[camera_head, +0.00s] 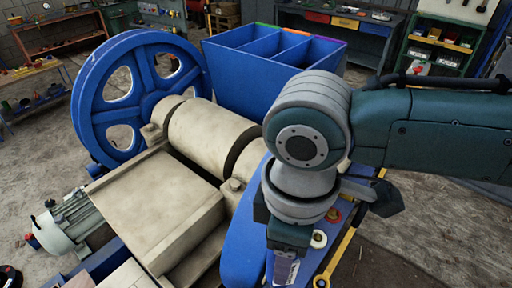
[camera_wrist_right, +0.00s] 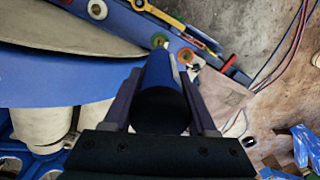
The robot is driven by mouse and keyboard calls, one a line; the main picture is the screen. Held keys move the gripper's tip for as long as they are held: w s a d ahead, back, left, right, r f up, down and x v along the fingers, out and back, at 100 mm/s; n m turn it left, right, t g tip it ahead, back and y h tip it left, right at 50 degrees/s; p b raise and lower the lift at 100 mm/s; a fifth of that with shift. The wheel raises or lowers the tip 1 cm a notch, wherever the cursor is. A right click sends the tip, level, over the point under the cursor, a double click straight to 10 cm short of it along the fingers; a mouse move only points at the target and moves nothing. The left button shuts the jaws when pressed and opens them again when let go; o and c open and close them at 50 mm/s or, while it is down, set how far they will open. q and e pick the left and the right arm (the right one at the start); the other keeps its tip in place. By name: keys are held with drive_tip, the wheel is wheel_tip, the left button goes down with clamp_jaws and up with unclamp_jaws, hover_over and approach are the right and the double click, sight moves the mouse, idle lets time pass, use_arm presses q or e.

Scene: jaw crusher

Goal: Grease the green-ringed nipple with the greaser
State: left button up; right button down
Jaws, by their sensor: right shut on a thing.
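My right gripper (camera_head: 284,268) hangs over the blue side of the jaw crusher in the head view. In the right wrist view its fingers (camera_wrist_right: 163,95) are shut on the greaser (camera_wrist_right: 160,88), a dark blue cylinder with a black end. My left gripper is out of view.
A yellow rail (camera_head: 347,242) runs beside the panel. The blue flywheel (camera_head: 95,105), blue hopper (camera_head: 240,68) and motor (camera_head: 68,222) are to the left.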

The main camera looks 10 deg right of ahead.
drive_tip(key=shift+r, duration=0.1)
wheel_tip(320, 180, down, 4)
drive_tip(key=b, duration=0.2)
drive_tip(key=shift+f+b, duration=0.2)
drive_tip(key=shift+b, duration=0.2)
drive_tip(key=shift+f, duration=0.25)
drive_tip(key=shift+f+b, duration=0.2)
drive_tip(key=shift+b, duration=0.1)
drive_tip(key=shift+f+b, duration=0.75)
drive_tip(key=shift+f, duration=0.65)
drive_tip(key=shift+r, duration=0.15)
